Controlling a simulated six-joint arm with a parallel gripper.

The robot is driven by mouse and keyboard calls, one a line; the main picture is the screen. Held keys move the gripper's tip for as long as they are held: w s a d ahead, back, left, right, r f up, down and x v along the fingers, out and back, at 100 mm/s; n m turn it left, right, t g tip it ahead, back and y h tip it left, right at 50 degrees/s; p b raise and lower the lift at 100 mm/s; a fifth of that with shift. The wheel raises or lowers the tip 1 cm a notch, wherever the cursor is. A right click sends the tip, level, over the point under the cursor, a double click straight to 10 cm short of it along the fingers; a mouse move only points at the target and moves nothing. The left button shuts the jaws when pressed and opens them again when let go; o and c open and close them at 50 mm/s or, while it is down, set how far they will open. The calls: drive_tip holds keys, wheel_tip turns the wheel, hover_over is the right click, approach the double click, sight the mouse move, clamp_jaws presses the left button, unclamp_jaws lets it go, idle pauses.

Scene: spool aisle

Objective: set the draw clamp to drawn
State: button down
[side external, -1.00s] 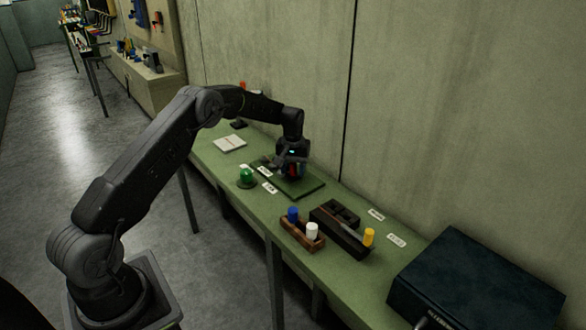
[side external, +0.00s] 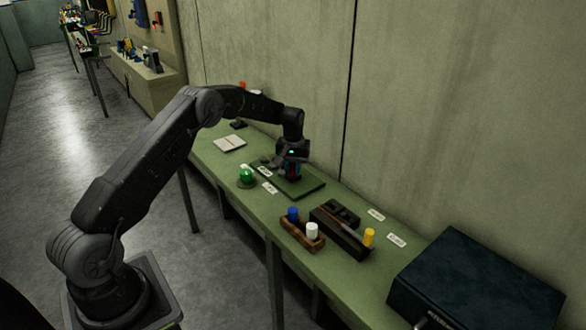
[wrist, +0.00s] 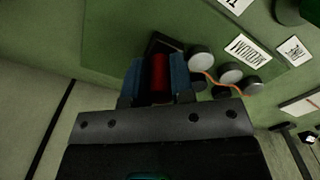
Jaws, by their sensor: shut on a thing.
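The draw clamp's red handle (wrist: 159,75) stands between the two blue fingers of my gripper (wrist: 158,78) in the wrist view. The fingers are shut on it. A dark part lies behind the handle, and several round pale-topped rollers (wrist: 230,73) with an orange strand stand beside it. In the side view my gripper (side external: 291,172) is low over the green board (side external: 306,192) and hides most of the clamp. The clamp's exact setting cannot be read.
A green dome (side external: 246,176) stands left of the board. A brown rack (side external: 301,236) with blue and white spools, a dark block (side external: 340,233) and a yellow spool (side external: 369,237) stand nearer. A big dark box (side external: 475,282) is at the right. The wall rises close behind the bench.

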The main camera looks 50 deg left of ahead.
sight(306, 188)
drive_tip(key=d, duration=0.6)
drive_tip(key=shift+d, duration=0.25)
drive_tip(key=c, duration=1)
unclamp_jaws()
wheel_tip(306, 188, up, 14)
drive_tip(key=shift+f, duration=0.1)
